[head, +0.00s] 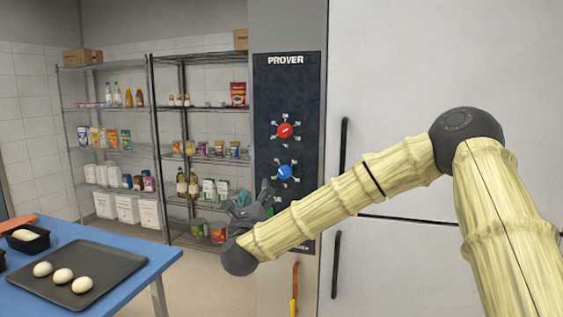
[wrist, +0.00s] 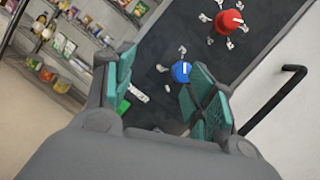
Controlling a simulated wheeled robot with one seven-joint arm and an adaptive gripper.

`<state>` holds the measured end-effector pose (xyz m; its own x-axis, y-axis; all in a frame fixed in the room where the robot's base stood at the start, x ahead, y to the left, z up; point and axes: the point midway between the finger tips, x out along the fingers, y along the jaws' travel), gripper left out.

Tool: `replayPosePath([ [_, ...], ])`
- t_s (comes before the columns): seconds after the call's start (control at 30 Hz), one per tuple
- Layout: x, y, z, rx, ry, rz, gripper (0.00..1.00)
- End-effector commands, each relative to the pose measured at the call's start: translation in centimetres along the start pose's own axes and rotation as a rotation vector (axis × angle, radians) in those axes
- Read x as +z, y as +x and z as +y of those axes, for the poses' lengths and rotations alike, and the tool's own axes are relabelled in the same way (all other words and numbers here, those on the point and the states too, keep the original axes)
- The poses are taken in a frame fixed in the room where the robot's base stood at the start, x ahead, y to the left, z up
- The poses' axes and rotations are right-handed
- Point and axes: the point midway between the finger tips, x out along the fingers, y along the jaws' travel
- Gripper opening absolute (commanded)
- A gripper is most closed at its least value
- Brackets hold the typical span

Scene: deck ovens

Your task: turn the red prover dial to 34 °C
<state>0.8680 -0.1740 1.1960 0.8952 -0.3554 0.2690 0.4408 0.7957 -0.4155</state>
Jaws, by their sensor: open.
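The red prover dial (head: 284,131) is the upper knob on the dark panel marked PROVER (head: 286,80), with a light pointer line and small scale labels around it. The labels are too small to read. In the wrist view the red dial (wrist: 229,22) is at the top, beyond the fingertips. A blue dial (head: 285,172) sits below it; in the wrist view it (wrist: 181,71) shows between the fingers. My gripper (head: 252,196) is open and empty, lower and left of both dials in the head view. In the wrist view its teal-padded fingers (wrist: 158,85) stand apart, touching neither dial.
A black door handle (head: 344,150) stands out right of the panel, with another (head: 336,265) below. Wire shelves (head: 158,105) with goods stand at left. A blue table (head: 130,285) carries a dark tray (head: 117,262) with dough balls. An orange-handled tool (head: 295,290) hangs below the panel.

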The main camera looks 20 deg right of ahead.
Motion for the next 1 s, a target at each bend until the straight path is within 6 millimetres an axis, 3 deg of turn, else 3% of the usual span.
replayPosePath([
  [0.03, 2.2, 1.2, -2.2, -0.061, 0.092, -0.016, 0.55],
  [0.1, 4.6, 2.3, -4.7, -0.130, 0.204, -0.036, 0.55],
  [0.2, 6.8, 3.2, -7.2, -0.194, 0.312, -0.057, 0.55],
  [0.3, 7.9, 3.6, -8.4, -0.224, 0.365, -0.070, 0.55],
  [0.47, 8.3, 4.8, -9.0, -0.231, 0.378, -0.073, 0.55],
  [1.0, 8.5, 12.5, -10.8, -0.229, 0.373, -0.073, 0.55],
])
